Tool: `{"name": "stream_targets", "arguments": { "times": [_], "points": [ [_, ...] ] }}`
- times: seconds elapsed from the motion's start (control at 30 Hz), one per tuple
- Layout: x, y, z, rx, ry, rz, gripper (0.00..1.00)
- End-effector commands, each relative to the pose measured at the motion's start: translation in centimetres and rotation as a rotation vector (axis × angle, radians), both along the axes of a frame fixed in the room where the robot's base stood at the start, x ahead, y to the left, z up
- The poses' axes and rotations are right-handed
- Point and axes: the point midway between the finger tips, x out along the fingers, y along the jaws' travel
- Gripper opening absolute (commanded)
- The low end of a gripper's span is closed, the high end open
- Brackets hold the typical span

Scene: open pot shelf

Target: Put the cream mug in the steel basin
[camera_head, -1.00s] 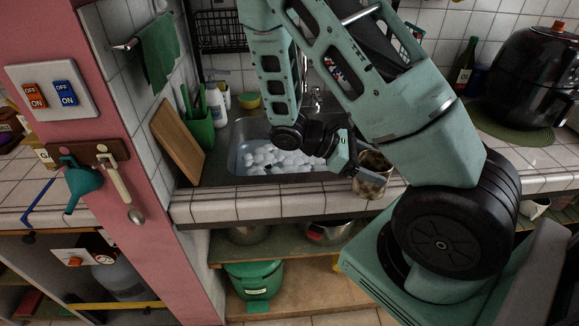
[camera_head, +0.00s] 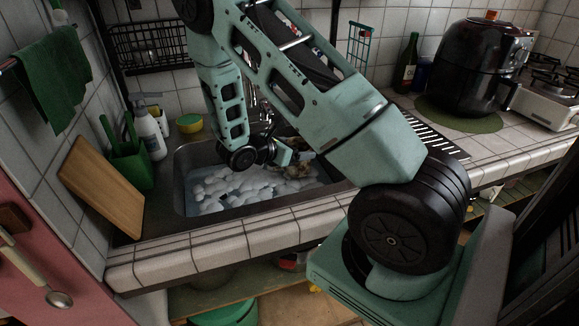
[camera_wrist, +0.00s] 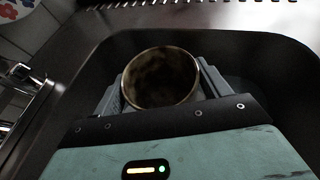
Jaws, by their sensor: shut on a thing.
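The cream mug (camera_wrist: 160,78) is mottled brown, with its open mouth facing the wrist camera. My gripper (camera_wrist: 162,92) is shut on it, with one grey finger on each side. In the head view the mug (camera_head: 299,169) is small and partly hidden by my gripper (camera_head: 290,160). The steel basin (camera_head: 179,186) is set in the counter and holds water with white foam. The mug is over the right part of the basin. I cannot tell its exact height above the foam. In the wrist view the dark basin wall (camera_wrist: 62,75) surrounds the gripper.
A wooden board (camera_head: 100,190), a green holder (camera_head: 130,165) and a white bottle (camera_head: 150,135) stand left of the basin. A yellow-green bowl (camera_head: 190,123) is behind it. A black cooker (camera_head: 480,65) stands on the right counter. The tiled front edge (camera_head: 230,240) is clear.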

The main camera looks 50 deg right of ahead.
Motion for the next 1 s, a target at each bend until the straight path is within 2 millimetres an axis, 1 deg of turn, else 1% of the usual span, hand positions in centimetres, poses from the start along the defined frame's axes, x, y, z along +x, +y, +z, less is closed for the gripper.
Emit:
{"name": "stream_targets", "arguments": {
  "times": [0.17,0.3,0.4,0.5,0.7,0.83,0.87,0.9,0.93,1.0],
  "points": [
    [0.0,0.0,-1.4,-0.002,0.001,0.000,0.45],
    [-0.1,0.0,-3.5,-0.002,0.002,-0.002,0.45],
    [0.0,0.0,-4.5,-0.002,0.001,-0.001,0.45],
    [0.0,0.0,-5.0,-0.002,-0.002,-0.001,0.45],
    [0.0,0.0,-5.0,-0.002,-0.002,-0.001,0.45],
    [0.0,0.0,-5.4,-0.002,-0.002,-0.001,0.45],
    [0.0,0.0,-5.4,0.000,-0.001,0.000,0.78],
    [0.0,0.0,-5.3,0.000,-0.002,-0.001,0.89],
    [0.0,0.0,-5.3,0.000,-0.001,0.000,0.97],
    [0.0,0.0,-5.3,0.000,-0.001,0.000,0.97]
  ]
}}
